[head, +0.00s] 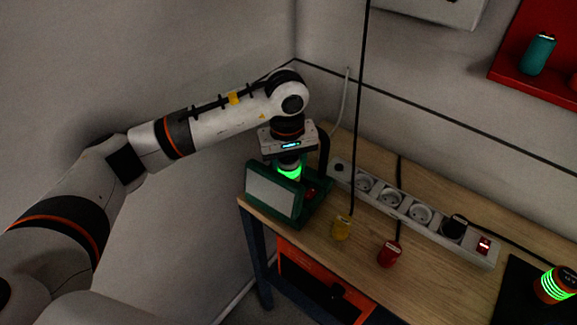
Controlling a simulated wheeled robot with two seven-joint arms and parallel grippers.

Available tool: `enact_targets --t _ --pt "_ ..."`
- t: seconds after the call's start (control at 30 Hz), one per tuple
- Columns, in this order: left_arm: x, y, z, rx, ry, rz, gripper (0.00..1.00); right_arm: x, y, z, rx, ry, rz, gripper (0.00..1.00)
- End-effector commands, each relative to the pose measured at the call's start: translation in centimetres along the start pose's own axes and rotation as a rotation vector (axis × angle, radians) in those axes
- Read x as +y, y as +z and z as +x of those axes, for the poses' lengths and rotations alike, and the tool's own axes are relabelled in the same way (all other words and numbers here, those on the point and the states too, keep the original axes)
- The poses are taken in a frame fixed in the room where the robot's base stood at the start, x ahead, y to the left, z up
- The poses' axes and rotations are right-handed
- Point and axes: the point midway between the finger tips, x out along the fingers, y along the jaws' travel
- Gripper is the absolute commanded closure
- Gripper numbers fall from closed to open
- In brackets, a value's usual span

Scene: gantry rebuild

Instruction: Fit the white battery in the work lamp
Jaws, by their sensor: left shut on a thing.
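The work lamp (270,194), a green frame with a pale panel on its front, stands at the left corner of the wooden bench. My left gripper (289,164) points down over the lamp and is shut on the white battery (289,162). Only a little of the battery shows below the gripper, with a bright green glow (289,172) at its lower part. The battery is at the top of the lamp, behind the panel. I cannot tell how deep it sits, because the gripper and frame hide it. My right gripper is not in view.
A yellow object (342,227) below a hanging black cable (359,120) and a red object (390,253) stand right of the lamp. An orange-and-black unit (555,285) glows green on a dark mat (515,295).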

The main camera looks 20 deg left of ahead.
Motion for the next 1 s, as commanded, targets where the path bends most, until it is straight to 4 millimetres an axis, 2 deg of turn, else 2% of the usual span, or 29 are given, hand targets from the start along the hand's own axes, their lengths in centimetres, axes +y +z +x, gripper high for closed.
enact_targets --t 0.03,0.13,0.67,1.0 --pt "1.0 -0.5 2.2 0.026 0.045 -0.012 0.88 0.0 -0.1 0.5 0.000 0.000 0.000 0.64" --pt "1.0 -0.5 2.4 0.026 0.045 -0.012 0.88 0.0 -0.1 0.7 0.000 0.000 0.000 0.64" --pt "0.9 -0.5 2.4 0.026 0.045 -0.011 0.88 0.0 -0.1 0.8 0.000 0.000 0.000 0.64" --pt "0.9 -0.5 1.5 0.026 0.045 -0.012 0.88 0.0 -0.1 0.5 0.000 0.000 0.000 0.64"
